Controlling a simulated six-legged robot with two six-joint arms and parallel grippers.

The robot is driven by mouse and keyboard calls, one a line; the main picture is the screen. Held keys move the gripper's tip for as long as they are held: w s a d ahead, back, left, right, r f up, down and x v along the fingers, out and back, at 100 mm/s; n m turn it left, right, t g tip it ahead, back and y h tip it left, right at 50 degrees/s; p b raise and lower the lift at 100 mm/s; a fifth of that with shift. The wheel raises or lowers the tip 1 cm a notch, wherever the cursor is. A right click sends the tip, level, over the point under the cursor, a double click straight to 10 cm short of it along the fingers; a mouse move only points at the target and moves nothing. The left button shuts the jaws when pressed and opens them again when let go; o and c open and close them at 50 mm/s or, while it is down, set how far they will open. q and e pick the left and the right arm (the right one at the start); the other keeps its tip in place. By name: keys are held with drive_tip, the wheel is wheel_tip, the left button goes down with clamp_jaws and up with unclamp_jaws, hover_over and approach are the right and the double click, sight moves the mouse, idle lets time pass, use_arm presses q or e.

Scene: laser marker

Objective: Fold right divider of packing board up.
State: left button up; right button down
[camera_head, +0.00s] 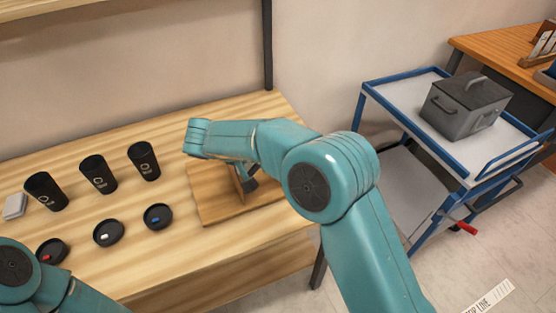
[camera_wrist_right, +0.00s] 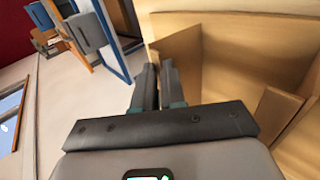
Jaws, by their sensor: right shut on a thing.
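The wooden packing board (camera_head: 212,200) lies on the table's right part, partly hidden by my right arm. An upright or tilted brown divider (camera_head: 238,184) shows beside my right gripper (camera_head: 251,184). In the right wrist view, the jaws (camera_wrist_right: 157,82) are close together, shut on a thin wooden divider (camera_wrist_right: 181,52), whose panel shows beside the right finger. Another wooden panel (camera_wrist_right: 277,112) stands at the right of that view. I cannot tell the divider's exact angle. My left arm shows at the lower left of the head view; its gripper is outside the picture.
Three black cups (camera_head: 98,174) and several black lids (camera_head: 108,232) stand left of the board. A small white block (camera_head: 14,206) is at the far left. A blue-framed cart (camera_head: 400,84) with a grey box (camera_head: 464,112) stands right of the table.

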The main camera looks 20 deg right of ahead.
drive_tip(key=shift+s+f, duration=0.25)
drive_tip(key=shift+f, duration=0.6)
drive_tip(key=c, duration=1.3)
unclamp_jaws()
drive_tip(key=shift+c, duration=0.2)
drive_tip(key=shift+w+f, duration=0.15)
drive_tip(key=shift+w, duration=0.05)
drive_tip(key=shift+s, duration=0.1)
drive_tip(key=shift+a+r, duration=0.1)
drive_tip(key=shift+r, duration=0.15)
drive_tip(key=shift+a+r+p, duration=0.2)
drive_tip(key=shift+r+p, duration=0.05)
drive_tip(key=shift+p, duration=0.1)
drive_tip(key=w+p+v, duration=0.1)
drive_tip(key=p+v, duration=1)
drive_tip(key=v, duration=0.4)
drive_tip(key=shift+s+r, duration=0.3)
drive_tip(key=shift+r, duration=0.2)
